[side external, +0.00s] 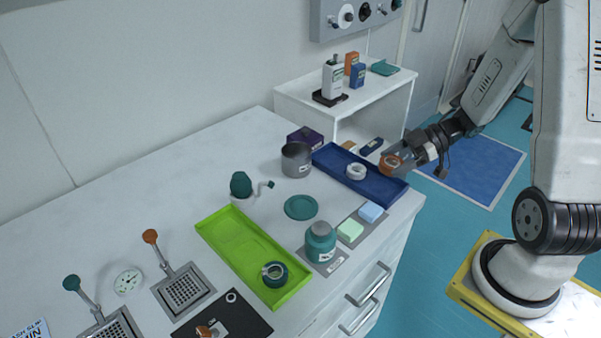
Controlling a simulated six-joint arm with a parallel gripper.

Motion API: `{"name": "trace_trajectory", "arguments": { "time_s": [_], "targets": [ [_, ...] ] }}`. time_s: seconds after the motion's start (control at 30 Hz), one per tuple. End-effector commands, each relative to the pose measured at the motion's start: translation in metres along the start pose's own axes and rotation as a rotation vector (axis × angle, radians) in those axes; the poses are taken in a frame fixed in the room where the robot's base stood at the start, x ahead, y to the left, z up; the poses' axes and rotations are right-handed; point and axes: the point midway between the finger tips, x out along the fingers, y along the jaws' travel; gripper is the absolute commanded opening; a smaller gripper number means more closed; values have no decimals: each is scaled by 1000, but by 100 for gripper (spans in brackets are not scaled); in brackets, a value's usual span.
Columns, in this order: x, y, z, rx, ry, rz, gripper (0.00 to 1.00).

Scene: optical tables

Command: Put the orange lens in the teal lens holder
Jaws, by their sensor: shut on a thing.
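My gripper (397,162) is at the right end of the dark blue tray (338,174). It is shut on the orange lens (389,164), a small orange ring-shaped piece, which it holds at or just above the tray; the exact gap cannot be told. A teal ring-shaped piece with a pale centre (275,281), which looks like the teal lens holder, sits at the near end of the lime green tray (225,243). It is well to the left of and nearer than my gripper.
A white ring (356,172) lies in the blue tray. The table's back left is clear.

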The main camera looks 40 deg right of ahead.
Motion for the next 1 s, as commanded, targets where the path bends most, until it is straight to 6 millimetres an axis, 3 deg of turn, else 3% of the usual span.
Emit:
{"name": "trace_trajectory", "arguments": {
  "time_s": [0.2,0.43,1.0],
  "targets": [
    [-28,-29,23,-54,1,-100,19],
    [-45,-50,36,-92,0,-168,19],
    [-48,-53,40,-102,0,-185,19]
  ]
}}
